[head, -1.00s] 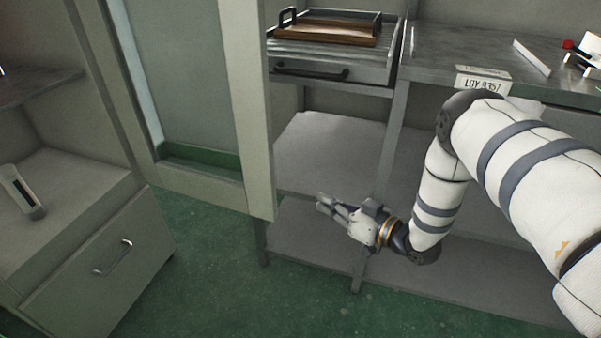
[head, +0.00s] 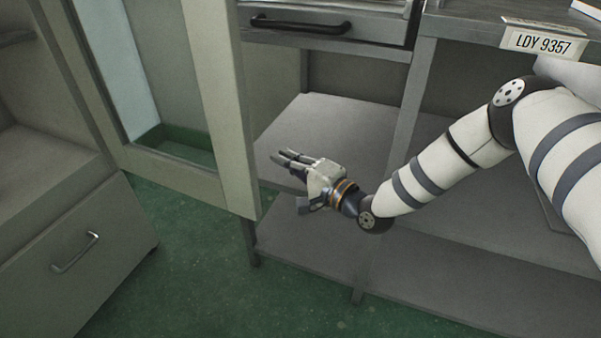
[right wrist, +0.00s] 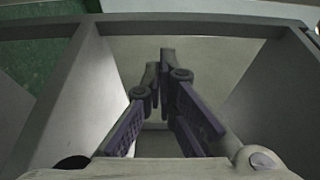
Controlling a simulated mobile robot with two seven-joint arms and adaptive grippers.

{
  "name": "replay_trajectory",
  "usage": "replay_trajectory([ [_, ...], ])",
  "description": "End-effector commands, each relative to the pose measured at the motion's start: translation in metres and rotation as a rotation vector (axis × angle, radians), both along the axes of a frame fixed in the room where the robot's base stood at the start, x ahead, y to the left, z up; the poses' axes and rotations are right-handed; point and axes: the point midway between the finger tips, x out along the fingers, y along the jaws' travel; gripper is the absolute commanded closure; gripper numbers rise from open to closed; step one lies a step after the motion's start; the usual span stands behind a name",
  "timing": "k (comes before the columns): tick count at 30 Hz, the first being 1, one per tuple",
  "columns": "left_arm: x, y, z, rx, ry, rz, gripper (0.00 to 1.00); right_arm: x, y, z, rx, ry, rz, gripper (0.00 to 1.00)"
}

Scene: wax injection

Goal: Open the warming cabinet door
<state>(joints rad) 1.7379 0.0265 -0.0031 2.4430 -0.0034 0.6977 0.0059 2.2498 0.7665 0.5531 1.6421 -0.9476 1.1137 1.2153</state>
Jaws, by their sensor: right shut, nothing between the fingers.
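The warming cabinet door (head: 222,105) is a beige frame around a glass pane (head: 165,65). It stands swung open in the left half of the head view, beside the cabinet (head: 60,165), whose inside shows at far left. My right gripper (head: 283,158) is shut and empty. It is just right of the door's free edge, in front of the workbench's lower shelves, and appears apart from the door. In the right wrist view its fingers (right wrist: 165,70) are together with nothing between them. My left gripper is out of view.
A grey metal workbench (head: 418,85) with a handled drawer (head: 320,28), a label "LDY 9357" (head: 541,43) and lower shelves fills the right. A cabinet drawer with a handle (head: 75,252) is at lower left. Green floor (head: 195,270) is clear between them.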

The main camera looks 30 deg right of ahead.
Motion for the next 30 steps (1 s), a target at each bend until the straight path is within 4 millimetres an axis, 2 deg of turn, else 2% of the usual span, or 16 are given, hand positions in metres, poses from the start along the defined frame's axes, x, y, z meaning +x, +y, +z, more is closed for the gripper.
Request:
replay_trajectory([
  [3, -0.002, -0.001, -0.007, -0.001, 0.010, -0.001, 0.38, 0.024, 0.008, -0.003, -0.001, 0.000, 0.001, 1.00],
  [6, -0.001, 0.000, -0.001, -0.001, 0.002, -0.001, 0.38, 0.009, 0.023, 0.001, 0.003, 0.002, 0.002, 1.00],
  [10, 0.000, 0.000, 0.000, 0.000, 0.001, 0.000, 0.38, 0.001, 0.034, 0.001, 0.001, -0.001, 0.001, 1.00],
  [24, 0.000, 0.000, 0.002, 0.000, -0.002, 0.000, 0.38, -0.006, 0.042, 0.000, -0.001, 0.000, 0.001, 1.00],
  [26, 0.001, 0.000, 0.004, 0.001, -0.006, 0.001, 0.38, -0.011, 0.049, 0.001, -0.001, -0.001, 0.003, 1.00],
  [30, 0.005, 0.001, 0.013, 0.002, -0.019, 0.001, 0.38, -0.031, 0.077, 0.003, 0.002, 0.000, 0.006, 1.00],
])
